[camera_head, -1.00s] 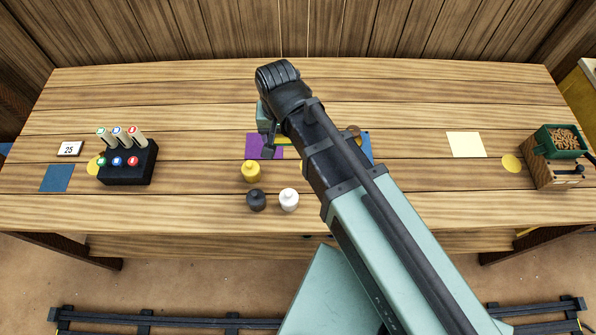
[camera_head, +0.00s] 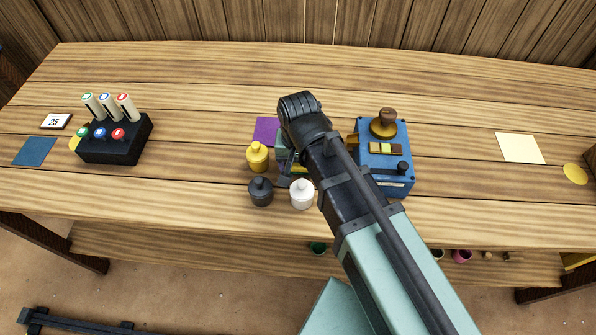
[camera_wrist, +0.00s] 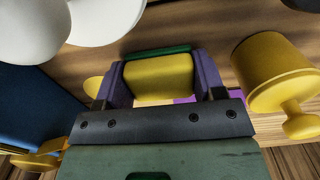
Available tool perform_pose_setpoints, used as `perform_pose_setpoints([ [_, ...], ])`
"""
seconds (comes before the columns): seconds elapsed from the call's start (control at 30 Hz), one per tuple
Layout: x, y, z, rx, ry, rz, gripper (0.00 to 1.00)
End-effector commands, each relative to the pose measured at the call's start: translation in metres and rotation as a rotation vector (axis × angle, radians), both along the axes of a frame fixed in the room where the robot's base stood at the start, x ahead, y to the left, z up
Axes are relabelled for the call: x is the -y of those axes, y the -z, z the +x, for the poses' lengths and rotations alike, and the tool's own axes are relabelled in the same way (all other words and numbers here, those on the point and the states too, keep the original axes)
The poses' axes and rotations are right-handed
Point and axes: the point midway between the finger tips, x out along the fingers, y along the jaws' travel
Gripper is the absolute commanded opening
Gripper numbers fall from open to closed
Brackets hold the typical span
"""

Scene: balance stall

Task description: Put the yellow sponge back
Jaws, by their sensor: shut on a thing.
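The yellow sponge (camera_wrist: 157,78), with a green layer along its far edge, is between the purple fingers of my gripper (camera_wrist: 160,84) in the wrist view. My gripper is shut on it. In the head view my gripper (camera_head: 288,165) is beside the yellow jar-shaped piece (camera_head: 257,157), over the table near the purple square (camera_head: 266,130). My arm hides most of the sponge there. In the wrist view the yellow piece (camera_wrist: 272,72) is close on the right. I cannot tell whether the sponge touches the table.
A dark piece (camera_head: 260,191) and a white piece (camera_head: 302,194) stand just in front of my gripper. The blue balance (camera_head: 397,184) is to the right. A black stand with tubes (camera_head: 112,152) is at left.

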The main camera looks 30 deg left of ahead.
Motion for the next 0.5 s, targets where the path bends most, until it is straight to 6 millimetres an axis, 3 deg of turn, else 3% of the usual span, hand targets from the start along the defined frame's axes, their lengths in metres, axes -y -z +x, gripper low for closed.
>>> perform_pose_setpoints([
  [0.33,0.0,0.0059,0.0,0.0,0.0,0.0,0.41],
  [0.37,0.0,0.0048,0.0,0.0,0.0,0.0,0.66],
  [0.5,0.0001,0.0041,0.0,0.0,0.0,0.0,0.88],
])
